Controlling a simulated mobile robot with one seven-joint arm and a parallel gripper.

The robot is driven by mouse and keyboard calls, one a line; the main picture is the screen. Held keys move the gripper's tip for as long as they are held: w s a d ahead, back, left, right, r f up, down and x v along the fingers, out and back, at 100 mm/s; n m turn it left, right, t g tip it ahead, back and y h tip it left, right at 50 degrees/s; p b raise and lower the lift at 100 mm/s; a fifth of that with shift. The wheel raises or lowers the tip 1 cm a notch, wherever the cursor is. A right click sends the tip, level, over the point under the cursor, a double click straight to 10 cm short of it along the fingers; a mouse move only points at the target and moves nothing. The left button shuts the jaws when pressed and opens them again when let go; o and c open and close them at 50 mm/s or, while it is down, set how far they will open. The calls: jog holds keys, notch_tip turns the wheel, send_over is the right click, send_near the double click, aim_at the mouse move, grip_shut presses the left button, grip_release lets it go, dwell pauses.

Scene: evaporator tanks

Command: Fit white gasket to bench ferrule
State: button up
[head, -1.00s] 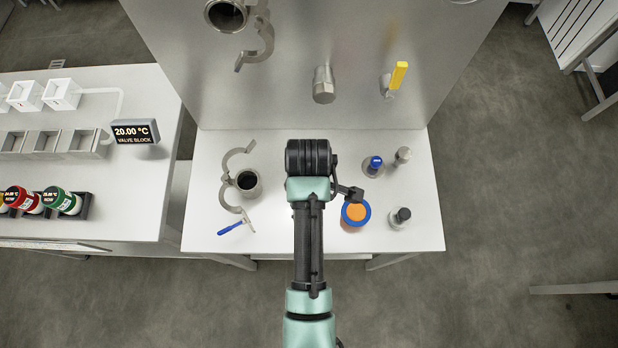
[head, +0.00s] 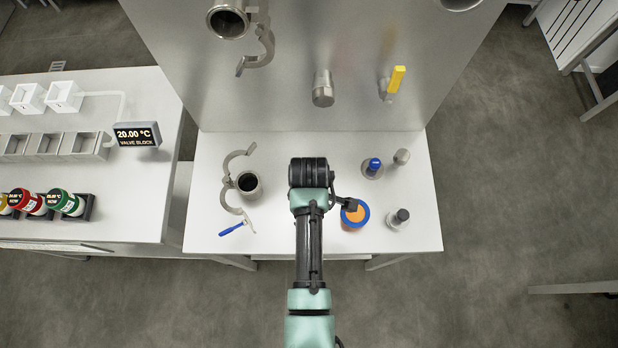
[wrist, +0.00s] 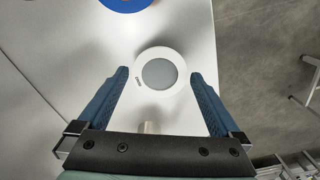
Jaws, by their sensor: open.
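The white gasket (wrist: 163,53) shows in the wrist view as a white ring around a grey round centre, with small dark markings at its left. My gripper (wrist: 161,74) is open, with one blue finger on each side of the ring and a gap to each. How far the fingertips are above it I cannot tell. In the head view my arm hides the gasket and the fingers. The bench ferrule (head: 248,184) stands upright on the bench, left of my arm, with its dark bore facing up. An open metal clamp (head: 229,194) lies around its left side.
A blue-rimmed orange piece (head: 354,214) stands just right of my arm. A blue-topped fitting (head: 372,167), a metal fitting (head: 401,157) and a black-topped one (head: 398,218) stand farther right. A blue-handled tool (head: 236,227) lies at front left. The upright panel (head: 250,105) closes the back.

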jog(key=shift+f, duration=0.15)
dwell(0.3)
jog(key=c, duration=1)
